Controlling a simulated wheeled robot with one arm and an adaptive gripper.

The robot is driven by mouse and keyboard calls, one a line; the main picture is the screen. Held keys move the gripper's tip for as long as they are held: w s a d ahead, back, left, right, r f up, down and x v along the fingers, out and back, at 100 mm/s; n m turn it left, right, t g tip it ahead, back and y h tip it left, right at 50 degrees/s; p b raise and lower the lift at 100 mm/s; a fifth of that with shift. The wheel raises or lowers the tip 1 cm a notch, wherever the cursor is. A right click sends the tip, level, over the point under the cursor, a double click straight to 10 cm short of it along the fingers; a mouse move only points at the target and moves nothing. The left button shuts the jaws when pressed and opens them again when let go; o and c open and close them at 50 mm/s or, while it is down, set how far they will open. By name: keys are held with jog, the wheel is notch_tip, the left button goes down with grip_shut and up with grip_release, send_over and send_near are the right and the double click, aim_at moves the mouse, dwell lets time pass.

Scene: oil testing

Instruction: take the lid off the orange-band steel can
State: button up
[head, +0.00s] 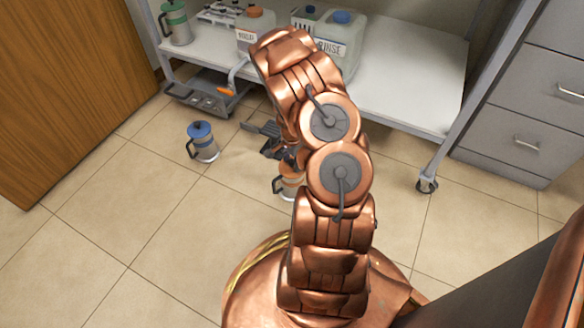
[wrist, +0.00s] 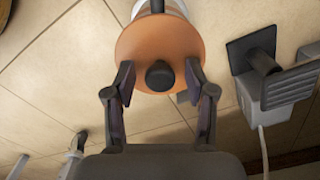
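The orange-band steel can (head: 289,184) stands on the floor, mostly hidden behind my arm in the head view. In the wrist view its round orange lid (wrist: 160,48) with a black knob (wrist: 160,76) fills the upper middle, and part of the pale can body and a dark handle show beyond it. My gripper (wrist: 160,68) is open over the lid. Its fingers lie at the left and right edges of the lid, with the knob between them and a gap on each side. I cannot tell whether the fingers touch the lid. The lid appears seated on the can.
A blue-lidded can (head: 203,143) stands on the floor to the left. A grey device with black plates (wrist: 270,75) is close on the right in the wrist view. A trolley (head: 400,85) behind holds a green can (head: 176,22) and jugs.

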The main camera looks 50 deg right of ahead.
jog(key=c, duration=0.9)
